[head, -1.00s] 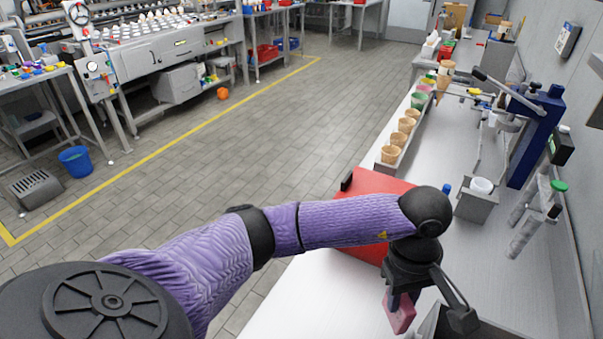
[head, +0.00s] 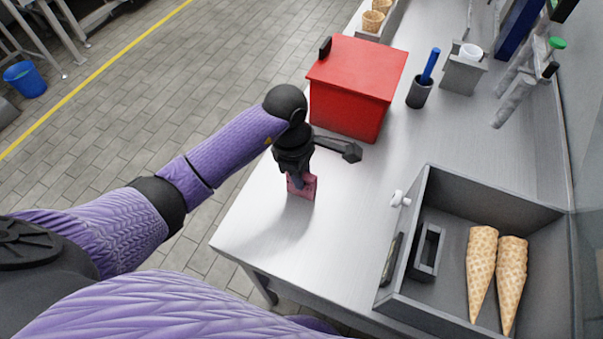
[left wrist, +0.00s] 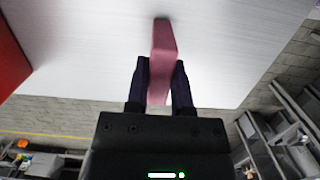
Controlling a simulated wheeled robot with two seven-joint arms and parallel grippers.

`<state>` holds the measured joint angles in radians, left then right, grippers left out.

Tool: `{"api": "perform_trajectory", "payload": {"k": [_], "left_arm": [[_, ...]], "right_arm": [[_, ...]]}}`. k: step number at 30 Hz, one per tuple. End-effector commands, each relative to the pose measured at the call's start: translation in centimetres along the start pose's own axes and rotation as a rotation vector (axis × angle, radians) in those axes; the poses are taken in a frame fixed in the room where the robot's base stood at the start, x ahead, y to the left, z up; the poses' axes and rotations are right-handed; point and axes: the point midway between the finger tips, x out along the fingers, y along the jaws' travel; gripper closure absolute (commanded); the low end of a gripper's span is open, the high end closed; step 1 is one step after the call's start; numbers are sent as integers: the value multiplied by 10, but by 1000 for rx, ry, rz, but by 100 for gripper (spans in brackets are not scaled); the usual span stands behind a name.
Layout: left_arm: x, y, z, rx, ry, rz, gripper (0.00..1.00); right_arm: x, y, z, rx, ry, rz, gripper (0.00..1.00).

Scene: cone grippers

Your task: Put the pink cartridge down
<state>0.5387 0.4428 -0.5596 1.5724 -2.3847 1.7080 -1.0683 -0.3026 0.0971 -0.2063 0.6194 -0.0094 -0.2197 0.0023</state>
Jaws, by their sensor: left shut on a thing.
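The pink cartridge (head: 306,188) is a small block between the fingers of my left gripper (head: 297,180). It is over the bare front-left part of the metal table (head: 262,221), in front of the red box. In the left wrist view the cartridge (left wrist: 162,62) stands out past the two dark fingers (left wrist: 160,85), which are shut on it. Whether its lower end touches the table I cannot tell. My right gripper is not in view.
A red box (head: 352,92) stands just behind my left gripper. A grey bin (head: 455,183) with two cones (head: 497,275) is at the right. A dark cup with a blue pen (head: 420,92) stands farther back. The table edge is close on the left.

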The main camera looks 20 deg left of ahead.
Motion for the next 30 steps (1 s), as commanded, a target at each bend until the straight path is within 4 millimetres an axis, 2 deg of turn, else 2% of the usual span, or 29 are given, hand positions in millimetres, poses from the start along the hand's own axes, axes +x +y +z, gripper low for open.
{"api": "perform_trajectory", "payload": {"k": [8,9,13,20,23,26,30], "left_arm": [[2,1,0,1,-1,2,100],[2,0,0,1,-1,2,65],[1,0,0,1,-1,2,37],[1,0,0,1,-1,2,36],[-6,0,1,2,-1,3,36],[-26,1,0,3,1,7,36],[-69,2,0,3,1,8,36]], "right_arm": [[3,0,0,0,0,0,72],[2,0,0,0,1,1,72],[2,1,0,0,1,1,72],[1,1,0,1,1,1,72],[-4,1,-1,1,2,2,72],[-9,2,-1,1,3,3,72],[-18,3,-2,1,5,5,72]]}}
